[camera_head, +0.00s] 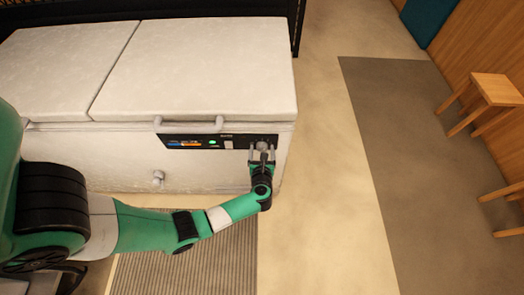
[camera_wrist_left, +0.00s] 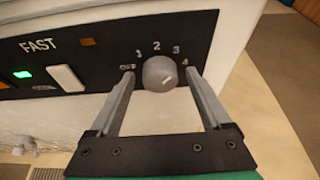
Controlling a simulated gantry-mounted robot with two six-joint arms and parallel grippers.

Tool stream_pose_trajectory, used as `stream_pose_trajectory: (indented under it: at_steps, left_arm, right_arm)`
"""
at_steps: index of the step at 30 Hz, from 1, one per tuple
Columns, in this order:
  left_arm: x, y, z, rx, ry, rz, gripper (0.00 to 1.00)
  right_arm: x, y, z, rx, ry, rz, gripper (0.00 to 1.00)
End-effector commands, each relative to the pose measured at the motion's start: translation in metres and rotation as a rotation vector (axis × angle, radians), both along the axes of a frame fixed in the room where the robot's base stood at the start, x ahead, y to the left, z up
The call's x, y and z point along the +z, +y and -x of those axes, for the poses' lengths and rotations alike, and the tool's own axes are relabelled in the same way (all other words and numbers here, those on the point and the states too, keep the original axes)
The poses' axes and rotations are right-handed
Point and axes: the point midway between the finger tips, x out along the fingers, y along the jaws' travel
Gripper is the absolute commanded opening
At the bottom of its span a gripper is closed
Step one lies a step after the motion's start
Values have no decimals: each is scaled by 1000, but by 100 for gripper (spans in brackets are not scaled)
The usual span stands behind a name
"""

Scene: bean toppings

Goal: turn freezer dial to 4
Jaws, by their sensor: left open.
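The white chest freezer (camera_head: 190,80) has a black control panel (camera_head: 180,141) on its front. The grey round dial (camera_wrist_left: 158,71) is at the panel's right end, with OFF, 1, 2, 3 and 4 printed around it. A short light mark shows on the dial's face, slanting toward its right side; I cannot tell exactly which number it points to. My left gripper (camera_head: 262,151) is open at the dial. In the left wrist view its two fingers (camera_wrist_left: 160,82) stand on either side of the dial, with small gaps visible. My right gripper is not in view.
A green lit indicator (camera_wrist_left: 22,74) and a white switch (camera_wrist_left: 67,78) sit left of the dial. A lid handle (camera_head: 190,126) is above the panel. A striped mat (camera_head: 190,265) lies before the freezer. Wooden stools (camera_head: 490,92) stand far right. Floor right of the freezer is clear.

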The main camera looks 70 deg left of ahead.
Motion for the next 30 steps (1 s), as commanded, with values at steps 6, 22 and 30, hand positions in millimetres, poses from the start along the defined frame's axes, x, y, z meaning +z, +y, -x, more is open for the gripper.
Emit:
stream_pose_trajectory:
  at_steps: [6,22,30]
  left_arm:
    - [0,0,0,0,0,0,58]
    - [0,-1,0,-1,9,-4,0]
    - [1,-1,-1,-1,97,-41,0]
  right_arm:
    - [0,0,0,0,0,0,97]
    - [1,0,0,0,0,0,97]
    - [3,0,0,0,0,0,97]
